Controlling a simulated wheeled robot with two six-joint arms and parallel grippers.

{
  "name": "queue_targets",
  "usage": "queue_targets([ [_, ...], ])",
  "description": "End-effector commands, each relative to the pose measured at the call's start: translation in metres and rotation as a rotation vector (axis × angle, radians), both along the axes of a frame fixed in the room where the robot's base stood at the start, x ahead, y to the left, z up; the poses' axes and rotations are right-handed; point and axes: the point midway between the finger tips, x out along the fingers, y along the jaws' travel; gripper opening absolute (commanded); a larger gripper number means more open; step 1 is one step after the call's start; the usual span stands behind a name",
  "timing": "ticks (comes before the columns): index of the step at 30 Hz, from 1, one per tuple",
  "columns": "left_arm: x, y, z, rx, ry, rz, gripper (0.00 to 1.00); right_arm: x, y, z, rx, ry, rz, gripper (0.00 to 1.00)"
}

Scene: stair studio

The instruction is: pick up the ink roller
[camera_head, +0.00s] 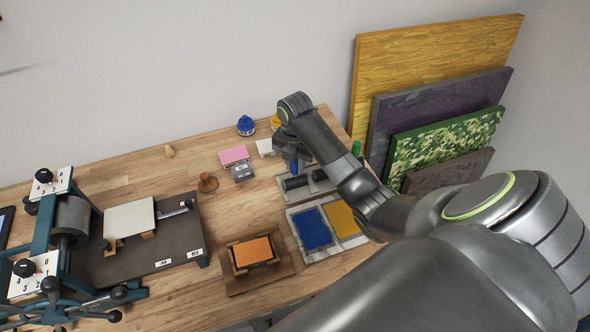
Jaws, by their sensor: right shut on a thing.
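My right gripper (292,160) reaches down over the back right of the table, partly hidden by its own wrist. It is shut on an ink roller (296,182), seen as a small dark cylinder with a bit of blue just above it at the fingers. The roller is at a grey tray (284,192); I cannot tell whether it touches the tray. A second dark roller lies just to its right, partly hidden by my arm. My left gripper is out of view.
An ink slab (329,250) with blue and yellow patches lies in front. A wooden block with an orange plate (253,251) is left of it. A press (70,225) fills the table's left. Coloured panels (438,60) lean against the wall at right.

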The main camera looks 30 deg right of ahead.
Motion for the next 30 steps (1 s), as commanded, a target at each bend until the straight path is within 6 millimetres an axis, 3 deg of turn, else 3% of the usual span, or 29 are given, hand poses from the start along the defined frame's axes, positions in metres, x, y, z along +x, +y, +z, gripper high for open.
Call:
queue_targets([
  [10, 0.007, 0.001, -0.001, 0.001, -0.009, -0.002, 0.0, 0.001, 0.0, 0.004, 0.0, -0.004, 0.0, 0.0],
  [15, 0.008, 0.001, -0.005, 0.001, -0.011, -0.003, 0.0, 0.002, 0.0, 0.031, -0.002, -0.007, 0.001, 0.0],
  [18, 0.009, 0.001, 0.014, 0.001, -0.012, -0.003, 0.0, 0.001, 0.0, 0.062, -0.001, -0.006, -0.001, 0.0],
  [30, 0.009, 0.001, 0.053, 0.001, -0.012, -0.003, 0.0, 0.001, 0.0, 0.097, 0.001, -0.001, -0.001, 0.0],
])
